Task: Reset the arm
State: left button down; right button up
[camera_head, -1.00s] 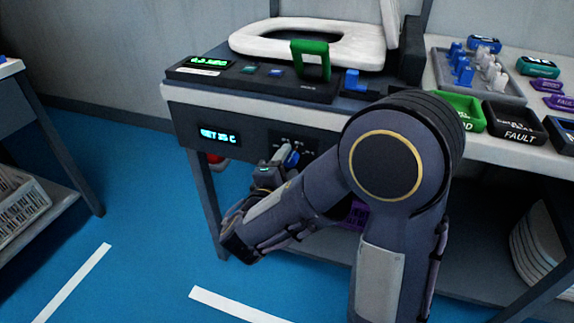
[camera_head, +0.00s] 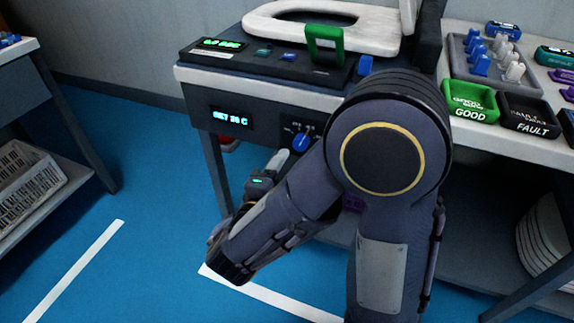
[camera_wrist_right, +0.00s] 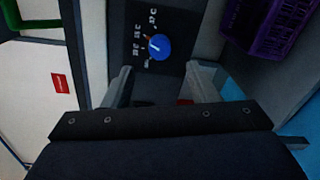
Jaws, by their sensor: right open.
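My right arm (camera_head: 385,160) fills the middle of the head view, its forearm folded down to the lower left. My right gripper (camera_head: 279,163) is in front of the test bench, a little below and left of the blue knob (camera_head: 301,142). In the right wrist view the open gripper (camera_wrist_right: 163,88) has its two grey fingers apart with nothing between them. The blue knob (camera_wrist_right: 159,46) shows beyond the fingertips on its dark panel, apart from them. The fingers are partly hidden by the wrist in the head view. My left gripper is not in view.
The bench (camera_head: 340,103) carries a white toilet seat (camera_head: 360,32), a green handle (camera_head: 324,45), a green GOOD tray (camera_head: 470,101) and a black FAULT tray (camera_head: 528,115). A purple crate (camera_wrist_right: 268,20) is near the gripper. Blue floor (camera_head: 130,190) is clear at left.

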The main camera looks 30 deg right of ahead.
dwell(0.3)
jog(key=s+d+f+m+g+y, duration=0.35)
jog(key=s+d+f+g, duration=0.25)
jog(key=s+d+g, duration=0.3)
jog(key=s+a+f+m+g+y, duration=0.1)
jog(key=s+a+f+m+y, duration=0.2)
jog(key=s+a+m+y, duration=0.5)
notch_tip(320, 180, up, 40)
jog(key=a+m+t+y+p, duration=0.1)
jog(key=t+y+p, duration=0.3)
jog(key=p, duration=3.1)
jog(key=shift+w+a+y, duration=0.35)
jog(key=shift+a+y, duration=0.2)
jog(key=shift+y, duration=0.3)
